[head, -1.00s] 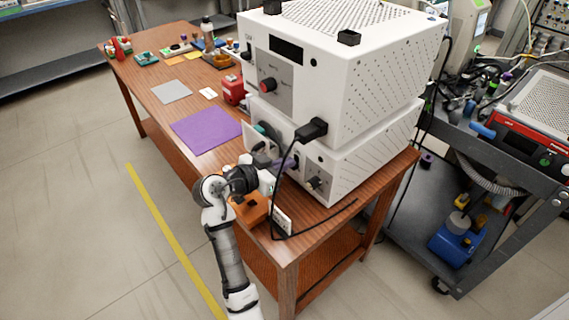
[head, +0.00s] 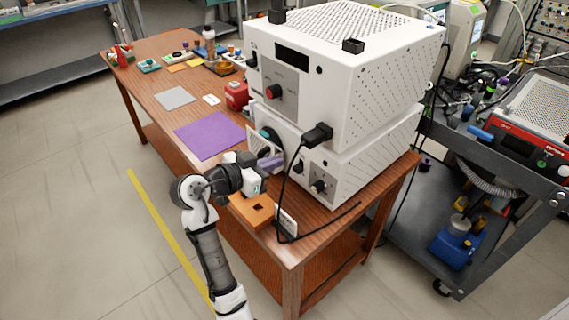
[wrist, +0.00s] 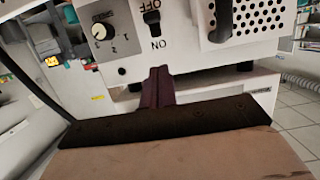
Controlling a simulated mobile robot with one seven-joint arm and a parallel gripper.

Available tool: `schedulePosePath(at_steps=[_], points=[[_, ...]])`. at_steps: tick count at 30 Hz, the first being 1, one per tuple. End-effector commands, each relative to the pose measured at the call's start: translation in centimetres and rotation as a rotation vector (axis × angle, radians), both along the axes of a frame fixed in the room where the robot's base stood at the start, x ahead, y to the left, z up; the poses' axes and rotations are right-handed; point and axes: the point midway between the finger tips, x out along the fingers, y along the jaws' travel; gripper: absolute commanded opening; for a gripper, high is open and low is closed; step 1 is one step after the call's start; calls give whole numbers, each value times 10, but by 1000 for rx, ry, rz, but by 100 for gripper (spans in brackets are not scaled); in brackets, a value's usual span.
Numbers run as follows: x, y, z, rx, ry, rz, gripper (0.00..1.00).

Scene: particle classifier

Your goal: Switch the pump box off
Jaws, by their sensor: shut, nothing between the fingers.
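In the wrist view, a white panel (wrist: 185,45) carries a black switch (wrist: 153,20) with lettering reading OFF above and ON below. I cannot tell which way the switch is set. A knob with numbers (wrist: 99,31) is to its left. My gripper (wrist: 158,84) is shut and empty, its dark purple fingers below the switch and apparently apart from it. In the head view my gripper (head: 270,163) is in front of the lower box.
A second white box (head: 375,75) with a red knob sits on top. A black cable (head: 281,195) hangs in front of the lower box. An orange block (head: 254,210) lies below my gripper. A purple mat (head: 208,136) lies on the table to the left.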

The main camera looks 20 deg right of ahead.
Motion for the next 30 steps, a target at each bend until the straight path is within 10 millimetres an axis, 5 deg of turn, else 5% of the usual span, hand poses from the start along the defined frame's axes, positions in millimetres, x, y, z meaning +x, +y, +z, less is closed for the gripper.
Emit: schedulePosePath(at_steps=[7, 26, 30], points=[[-12, 33, 8, 0, -2, 2, 0], [-14, 39, 11, -1, -1, 1, 0], [5, 63, 26, -32, -28, 130, 0]])
